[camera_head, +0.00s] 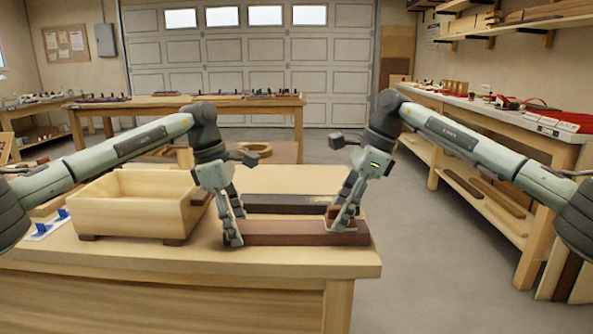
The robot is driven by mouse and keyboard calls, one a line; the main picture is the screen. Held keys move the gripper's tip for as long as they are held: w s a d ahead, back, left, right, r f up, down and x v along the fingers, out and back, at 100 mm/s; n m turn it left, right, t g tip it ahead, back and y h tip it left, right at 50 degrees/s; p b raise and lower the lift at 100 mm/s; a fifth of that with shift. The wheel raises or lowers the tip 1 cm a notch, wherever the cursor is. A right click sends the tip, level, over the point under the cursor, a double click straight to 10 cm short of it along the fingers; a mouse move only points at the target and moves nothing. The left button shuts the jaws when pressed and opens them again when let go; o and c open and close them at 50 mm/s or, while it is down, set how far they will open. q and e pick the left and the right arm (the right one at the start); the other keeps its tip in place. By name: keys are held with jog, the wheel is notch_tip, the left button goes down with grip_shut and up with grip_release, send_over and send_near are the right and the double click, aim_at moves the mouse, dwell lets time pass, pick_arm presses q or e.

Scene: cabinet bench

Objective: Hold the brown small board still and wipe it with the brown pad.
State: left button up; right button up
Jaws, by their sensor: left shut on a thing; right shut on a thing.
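The brown small board (285,232) lies flat near the front of the bench, its long side running left to right. My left gripper (231,232) is at its left end, pointing down, with its fingers shut on the board. My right gripper (343,222) is low over the right part of the board and shut on the brown pad. The pad is mostly hidden by the fingers, and its brown blends with the board. I cannot tell whether the pad touches the board.
A darker long board (285,202) lies just behind the brown one. A wooden box (130,217) stands at left on the bench (200,262), with small blue items (60,215) beside it. A side bench (520,125) stands further right.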

aim_at(358, 226)
jog(key=shift+d, duration=1.9)
jog(key=shift+a+f, duration=0.15)
jog(key=shift+a, duration=1.5)
jog(key=shift+a+r, duration=0.2)
jog(key=shift+a, duration=2.6)
jog(key=shift+a+f, duration=0.1)
jog(key=shift+a, duration=1.3)
jog(key=shift+d, duration=5.85)
pick_arm(q)
jog(key=o, duration=1.1)
pick_arm(e)
notch_tip(358, 226, up, 11)
